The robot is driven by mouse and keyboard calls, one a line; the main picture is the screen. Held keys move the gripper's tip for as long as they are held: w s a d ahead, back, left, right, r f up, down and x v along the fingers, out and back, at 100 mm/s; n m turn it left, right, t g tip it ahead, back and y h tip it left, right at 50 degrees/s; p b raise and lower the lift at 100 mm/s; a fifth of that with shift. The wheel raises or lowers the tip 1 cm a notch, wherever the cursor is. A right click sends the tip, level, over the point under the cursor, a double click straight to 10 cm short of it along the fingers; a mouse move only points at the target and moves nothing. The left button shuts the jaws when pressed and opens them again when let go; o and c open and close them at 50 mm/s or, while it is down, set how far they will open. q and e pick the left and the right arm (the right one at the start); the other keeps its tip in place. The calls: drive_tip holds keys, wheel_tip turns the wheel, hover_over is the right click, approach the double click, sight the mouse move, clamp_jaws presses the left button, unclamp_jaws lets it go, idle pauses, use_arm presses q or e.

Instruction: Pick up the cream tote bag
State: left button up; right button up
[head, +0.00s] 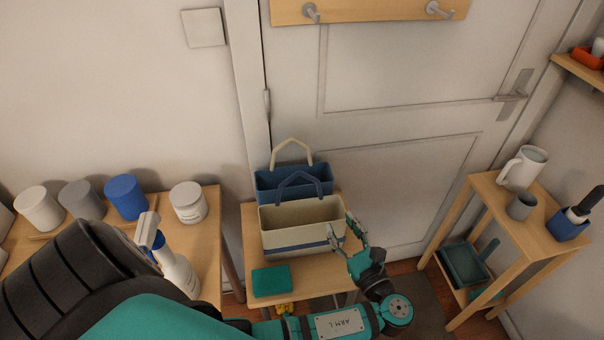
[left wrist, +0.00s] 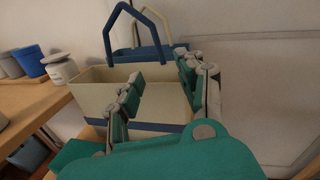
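The cream tote bag (head: 284,239) stands upright and open-topped on a small wooden bench (head: 330,282). It has a blue stripe low down and a raised blue handle. It also shows in the left wrist view (left wrist: 97,98). A blue tote bag (head: 264,183) with a cream handle stands just behind it. My left gripper (head: 341,221) is open and empty at the right end of the cream bag, below its handle. In the left wrist view its spread fingers (left wrist: 158,68) overlap the bag's side; whether they touch it I cannot tell. My right gripper is out of view.
A teal folded cloth or box (head: 271,280) lies on the bench's front left. A table at left holds several jars and a white spray bottle (head: 176,268). A door (head: 400,150) is behind.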

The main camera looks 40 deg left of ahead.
sight(320, 192)
use_arm(q)
drive_tip(key=x, duration=0.3)
drive_tip(key=p+x, duration=0.1)
drive_tip(key=x, duration=0.3)
drive_tip(key=p+x, duration=0.1)
drive_tip(key=x, duration=0.2)
drive_tip(key=shift+a+r, duration=0.3)
drive_tip(key=shift+r, duration=0.05)
drive_tip(key=shift+w+a, duration=0.1)
drive_tip(key=shift+a, duration=0.05)
clamp_jaws()
